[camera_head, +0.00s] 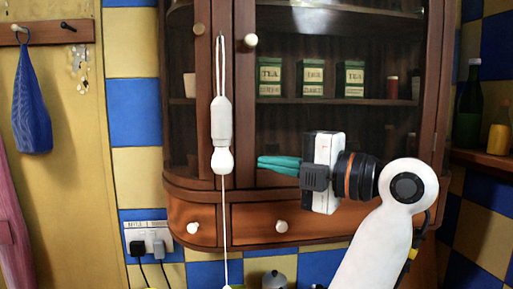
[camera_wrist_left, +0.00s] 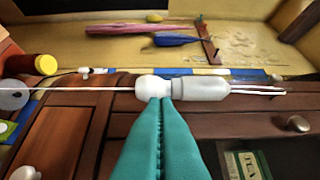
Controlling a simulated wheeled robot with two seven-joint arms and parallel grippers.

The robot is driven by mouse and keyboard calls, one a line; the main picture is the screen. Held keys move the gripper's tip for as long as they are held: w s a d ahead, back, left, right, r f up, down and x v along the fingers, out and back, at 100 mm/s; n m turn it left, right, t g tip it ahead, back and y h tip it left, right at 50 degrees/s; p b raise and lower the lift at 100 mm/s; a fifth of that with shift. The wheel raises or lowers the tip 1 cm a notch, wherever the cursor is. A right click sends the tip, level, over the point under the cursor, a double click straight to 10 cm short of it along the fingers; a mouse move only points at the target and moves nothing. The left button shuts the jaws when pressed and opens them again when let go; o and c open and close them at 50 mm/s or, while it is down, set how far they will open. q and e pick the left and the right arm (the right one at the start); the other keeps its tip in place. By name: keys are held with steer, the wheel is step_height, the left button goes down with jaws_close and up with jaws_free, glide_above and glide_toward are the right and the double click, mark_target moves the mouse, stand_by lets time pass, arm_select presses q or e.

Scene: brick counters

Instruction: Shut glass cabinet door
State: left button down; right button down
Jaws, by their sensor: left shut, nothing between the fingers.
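The wooden cabinet (camera_head: 330,219) on the wall has a large glass door (camera_head: 244,110) at the right and a narrower curved glass pane (camera_head: 181,125) at the left. The large door has a pale knob (camera_head: 251,40); it looks in or near its frame, but I cannot tell whether it is fully shut. My left gripper (camera_head: 260,162) is in front of this door, its teal fingers together, empty and pointing left. In the left wrist view the fingertips (camera_wrist_left: 160,100) overlap the white bulb of a hanging cord; touching is unclear. My right gripper is out of view.
A white cord pull (camera_head: 222,122) hangs in front of the cabinet, just left of my fingertips. Green tea tins (camera_head: 312,78) stand on a shelf behind the glass. Drawers (camera_head: 280,225) are below. A blue cloth (camera_head: 31,105) hangs at left, and bottles (camera_head: 468,110) stand at right.

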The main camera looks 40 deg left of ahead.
mark_target(239, 148)
arm_select(q)
steer(key=a, duration=0.2)
steer(key=w+a+p, duration=0.1)
steer(key=a, duration=0.1)
steer(key=w+a+p, duration=0.1)
steer(key=a, duration=0.1)
steer(key=shift+a, duration=0.1)
steer(key=w+a, duration=0.1)
steer(key=a+m+t, duration=0.1)
steer(key=shift+w+a+t, duration=0.3)
steer(key=shift+w, duration=0.05)
steer(key=shift+s+d+r, duration=0.15)
steer(key=shift+d+r, duration=0.05)
steer(key=shift+r, duration=0.05)
steer(key=shift+a, duration=0.1)
